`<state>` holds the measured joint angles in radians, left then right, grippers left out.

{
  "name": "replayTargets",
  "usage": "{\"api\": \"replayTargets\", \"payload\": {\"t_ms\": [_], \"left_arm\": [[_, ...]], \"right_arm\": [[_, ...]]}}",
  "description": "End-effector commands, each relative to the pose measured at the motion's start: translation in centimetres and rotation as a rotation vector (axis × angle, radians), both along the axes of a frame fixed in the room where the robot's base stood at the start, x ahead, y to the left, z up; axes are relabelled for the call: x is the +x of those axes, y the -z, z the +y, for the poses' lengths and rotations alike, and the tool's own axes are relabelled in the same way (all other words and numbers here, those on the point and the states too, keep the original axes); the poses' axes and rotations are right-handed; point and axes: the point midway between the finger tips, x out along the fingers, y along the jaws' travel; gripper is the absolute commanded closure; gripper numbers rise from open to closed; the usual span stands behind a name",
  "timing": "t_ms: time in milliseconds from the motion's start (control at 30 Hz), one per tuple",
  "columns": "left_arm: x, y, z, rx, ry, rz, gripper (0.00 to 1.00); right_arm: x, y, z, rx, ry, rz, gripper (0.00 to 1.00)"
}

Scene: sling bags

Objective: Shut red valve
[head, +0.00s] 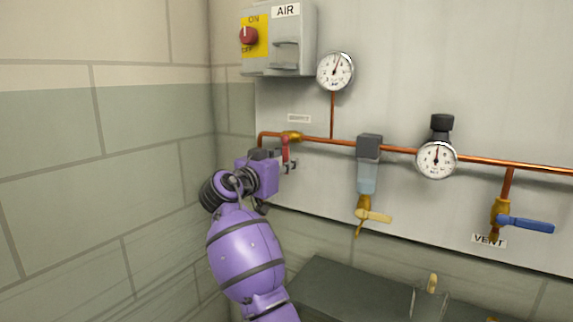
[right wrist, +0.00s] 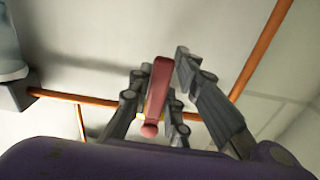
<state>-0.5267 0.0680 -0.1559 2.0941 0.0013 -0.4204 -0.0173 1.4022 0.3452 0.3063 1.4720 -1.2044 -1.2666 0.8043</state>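The red valve handle (head: 285,146) hangs down from a brass valve body (head: 292,135) on the copper pipe at the left of the panel, across the pipe's line. My right gripper (head: 282,160) is at the handle's lower part in the head view. In the right wrist view the red handle (right wrist: 158,90) stands between the fingers of my right gripper (right wrist: 161,78), which are spread on both sides of it. Narrow gaps seem to show beside the handle; contact is hard to tell. My left gripper is not in view.
A wall corner stands close left of my right arm. The copper pipe (head: 400,149) runs right past a filter (head: 368,172), a gauge (head: 436,160) and a blue vent handle (head: 527,224). A switch box (head: 291,50) is above. A grey box (head: 345,290) stands below.

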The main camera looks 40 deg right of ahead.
Motion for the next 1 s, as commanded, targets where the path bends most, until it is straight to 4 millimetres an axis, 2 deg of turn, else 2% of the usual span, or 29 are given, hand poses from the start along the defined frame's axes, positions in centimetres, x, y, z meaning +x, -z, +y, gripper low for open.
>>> {"api": "replayTargets", "payload": {"t_ms": [33,100,467,567,900,1000], "left_arm": [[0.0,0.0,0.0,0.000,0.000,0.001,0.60],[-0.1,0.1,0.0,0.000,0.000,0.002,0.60],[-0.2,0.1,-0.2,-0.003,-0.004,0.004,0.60],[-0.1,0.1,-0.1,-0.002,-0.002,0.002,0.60],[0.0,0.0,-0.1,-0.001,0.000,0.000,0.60],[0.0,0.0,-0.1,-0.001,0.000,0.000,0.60]], "right_arm": [[0.0,0.0,0.0,0.000,-0.001,0.000,0.73],[0.0,0.0,0.0,-0.001,0.000,0.002,0.66],[-0.1,0.1,0.4,-0.002,-0.001,0.004,0.66],[-0.5,0.1,1.6,-0.001,-0.003,0.003,0.66],[-3.2,0.1,8.1,0.000,-0.003,0.004,0.66],[-3.9,0.1,9.5,0.001,-0.002,0.004,0.66]]}}
